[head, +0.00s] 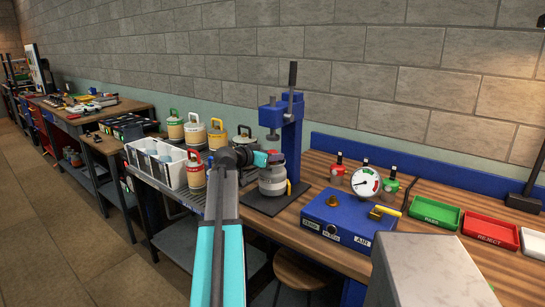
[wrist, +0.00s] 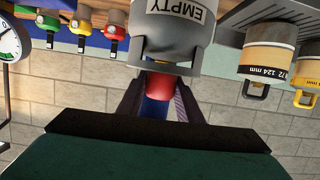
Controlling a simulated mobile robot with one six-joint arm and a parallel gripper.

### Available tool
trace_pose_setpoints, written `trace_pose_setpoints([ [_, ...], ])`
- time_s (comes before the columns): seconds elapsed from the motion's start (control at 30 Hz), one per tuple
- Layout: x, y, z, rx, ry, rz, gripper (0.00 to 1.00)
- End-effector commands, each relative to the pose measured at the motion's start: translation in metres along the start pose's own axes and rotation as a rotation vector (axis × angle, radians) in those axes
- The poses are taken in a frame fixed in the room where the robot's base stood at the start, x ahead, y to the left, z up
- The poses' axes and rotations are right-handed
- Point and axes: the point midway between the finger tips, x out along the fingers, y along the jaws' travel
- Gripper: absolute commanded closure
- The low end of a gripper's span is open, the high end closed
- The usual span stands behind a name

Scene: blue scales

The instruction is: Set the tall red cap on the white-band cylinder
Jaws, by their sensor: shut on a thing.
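My gripper (wrist: 158,92) is shut on the tall red cap (wrist: 160,80), which shows between the two dark fingers in the wrist view. That view is upside down. The grey cylinder with a pale band marked EMPTY (wrist: 180,20) is right by the cap, its top end toward it. I cannot tell whether cap and cylinder touch. In the head view my gripper (head: 274,158) is over this cylinder (head: 272,183), which stands upright under the blue press. The cap is mostly hidden by the gripper there.
The blue press (head: 292,130) rises close behind the gripper. Handled cylinders (head: 218,136) and a white crate (head: 170,172) stand to the left. A blue box with a gauge (head: 340,218) sits to the right, before green and red trays (head: 490,228). A grey block (head: 435,270) fills the front right.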

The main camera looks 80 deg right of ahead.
Motion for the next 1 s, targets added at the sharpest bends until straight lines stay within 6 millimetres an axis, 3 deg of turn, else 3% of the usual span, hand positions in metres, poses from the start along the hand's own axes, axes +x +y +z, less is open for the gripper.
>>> trace_pose_setpoints([
  [0.27,0.000,0.000,0.000,0.000,0.000,0.000,0.88],
  [0.3,0.000,0.000,0.000,0.000,0.000,0.000,0.63],
  [0.4,0.000,0.000,0.000,0.000,0.000,0.000,0.46],
  [0.77,-0.001,0.000,0.000,0.000,0.000,-0.001,0.46],
  [1.0,-0.016,0.000,0.001,0.000,0.000,-0.002,0.46],
])
